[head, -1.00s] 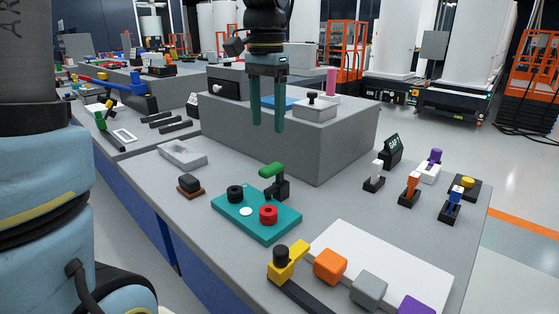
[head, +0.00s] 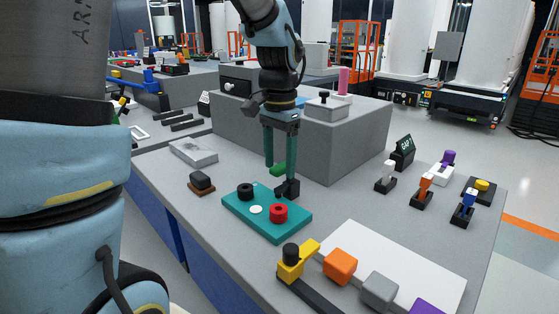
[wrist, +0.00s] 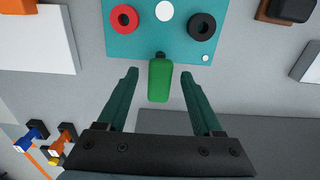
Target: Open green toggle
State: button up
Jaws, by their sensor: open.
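The green toggle (head: 277,170) stands on a dark base at the back edge of the teal board (head: 266,217). In the head view it is partly hidden behind my gripper's fingers. My gripper (head: 280,178) points down over it, open, with one finger to each side. In the wrist view the green toggle handle (wrist: 159,80) lies between the two open fingertips of my gripper (wrist: 159,75), with a gap on both sides. I cannot tell whether the fingertips reach down to the handle's height.
The teal board carries a black ring (head: 246,192) and a red ring (head: 278,212). A grey block (head: 340,140) rises behind. A yellow lever (head: 297,260) and an orange cube (head: 340,265) are in front. White, orange and blue toggles (head: 465,208) stand at right.

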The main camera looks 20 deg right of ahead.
grip_shut()
dwell(0.4)
dwell(0.9)
